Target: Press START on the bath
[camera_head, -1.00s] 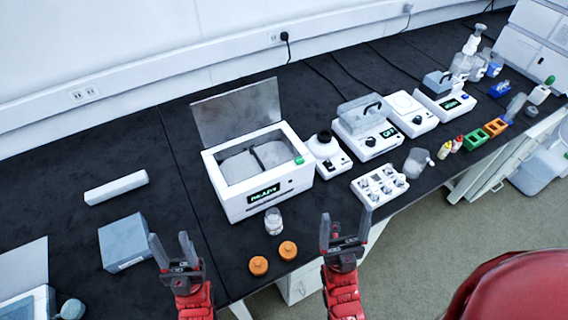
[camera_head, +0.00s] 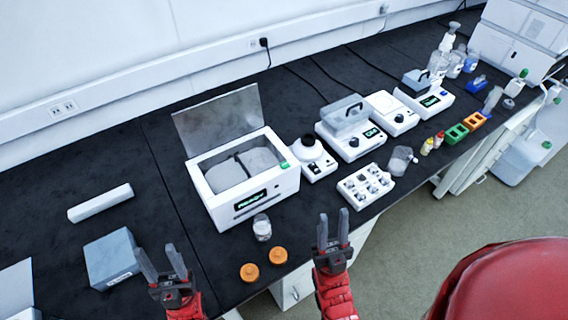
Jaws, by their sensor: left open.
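Several white devices stand on the black bench, and the bath's label is not legible. A white box with its lid raised (camera_head: 222,216) has a lit green display (camera_head: 251,199) and a green button (camera_head: 283,167) on its rim. Behind it to the right, a smaller white device with a grey handled lid (camera_head: 347,112) has a lit display (camera_head: 371,133) and a dark knob (camera_head: 353,142). My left gripper (camera_head: 159,260) is open and empty near the bench front, left of the orange caps. My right gripper (camera_head: 333,225) is open and empty in front of the bench edge, apart from the devices.
A glass jar (camera_head: 262,228) and two orange caps (camera_head: 264,264) sit in front of the open box. A white holder with small vials (camera_head: 365,188) and a tilted beaker (camera_head: 399,161) lie to the right. A grey-blue box (camera_head: 110,258) is at left.

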